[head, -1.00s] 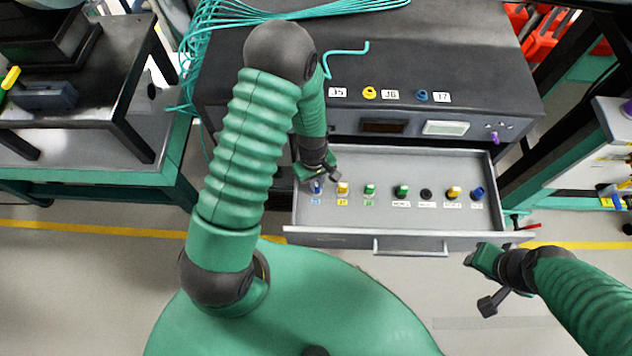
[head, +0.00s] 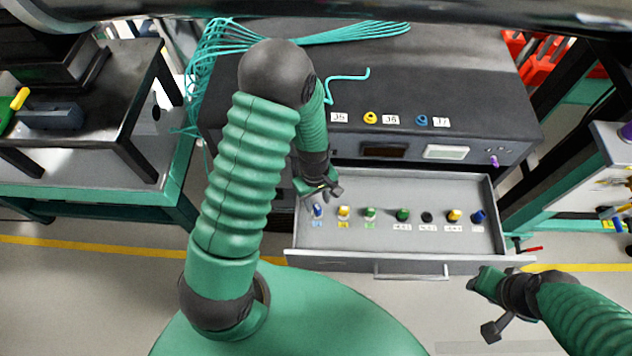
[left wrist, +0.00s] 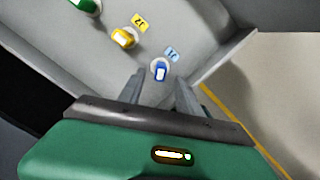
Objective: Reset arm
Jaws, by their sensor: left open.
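My left arm reaches over the open grey drawer (head: 350,237). My left gripper (head: 322,197) is open and empty above the drawer's left end. A blue connector (head: 317,211) stands in the drawer just below it. In the left wrist view the blue connector (left wrist: 160,70) shows between the two spread fingers, below their tips, not gripped. A yellow connector (left wrist: 124,38) stands beside it. My right gripper (head: 482,300) hangs in front of the drawer's right corner, and its jaws are too unclear to judge.
More connectors, such as a green one (head: 403,215), stand in a row in the drawer. Above it is a dark cabinet (head: 270,110) with labels and teal cables (head: 345,33). A side table (head: 60,165) stands left. Open floor lies in front.

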